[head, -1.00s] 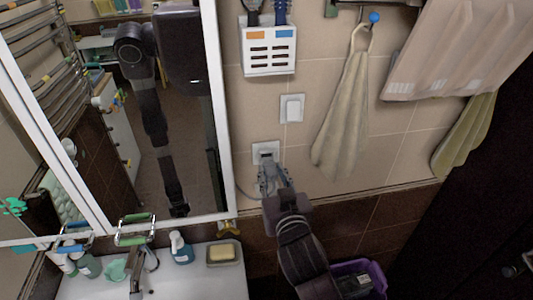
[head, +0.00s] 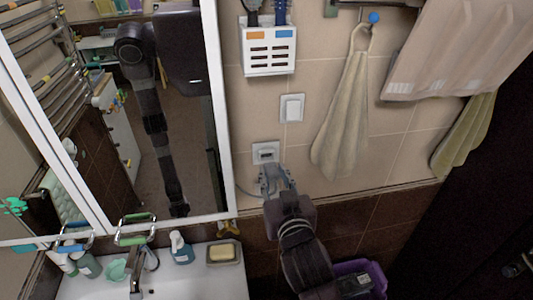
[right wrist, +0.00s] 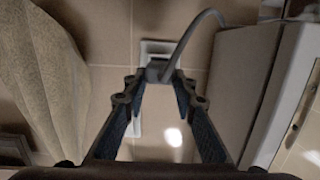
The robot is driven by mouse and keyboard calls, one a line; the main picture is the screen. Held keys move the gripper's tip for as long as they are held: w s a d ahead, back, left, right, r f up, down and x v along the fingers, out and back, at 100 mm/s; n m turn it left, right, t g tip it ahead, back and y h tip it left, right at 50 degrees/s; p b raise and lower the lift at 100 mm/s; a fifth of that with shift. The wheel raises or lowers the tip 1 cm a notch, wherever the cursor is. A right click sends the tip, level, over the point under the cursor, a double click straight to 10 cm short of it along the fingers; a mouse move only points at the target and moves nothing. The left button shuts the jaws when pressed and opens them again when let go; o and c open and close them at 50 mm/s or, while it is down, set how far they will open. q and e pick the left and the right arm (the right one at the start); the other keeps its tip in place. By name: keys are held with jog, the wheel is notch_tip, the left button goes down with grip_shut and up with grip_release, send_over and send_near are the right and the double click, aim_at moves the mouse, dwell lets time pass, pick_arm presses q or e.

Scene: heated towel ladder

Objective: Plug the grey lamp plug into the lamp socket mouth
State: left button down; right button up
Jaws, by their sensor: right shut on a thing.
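The lamp socket (head: 266,152) is a pale square plate on the tiled wall with a dark mouth in it, right of the mirror. My right gripper (head: 273,176) is just below and in front of it. In the right wrist view my right gripper (right wrist: 158,82) is shut on the grey lamp plug (right wrist: 157,70) at its fingertips. A grey cable (right wrist: 190,35) curves up from the plug. The socket plate (right wrist: 153,47) shows right behind the plug, its mouth partly hidden; I cannot tell the exact gap. My left gripper is not in view.
A white switch (head: 292,107) is above the socket. A towel (head: 345,110) hangs on the right, and the mirror frame (head: 222,120) is close on the left. A soap dish (head: 224,253) and a sink (head: 190,284) are below, with a purple bin (head: 372,272) at lower right.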

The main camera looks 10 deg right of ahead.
aim_at(270, 163)
jog(key=shift+s, duration=0.1)
jog(key=shift+s+f, duration=0.1)
jog(key=shift+s, duration=0.15)
jog(key=shift+s, duration=0.1)
jog(key=shift+s, duration=0.4)
jog(key=shift+w, duration=1.9)
jog(key=shift+w, duration=1.25)
dwell(0.6)
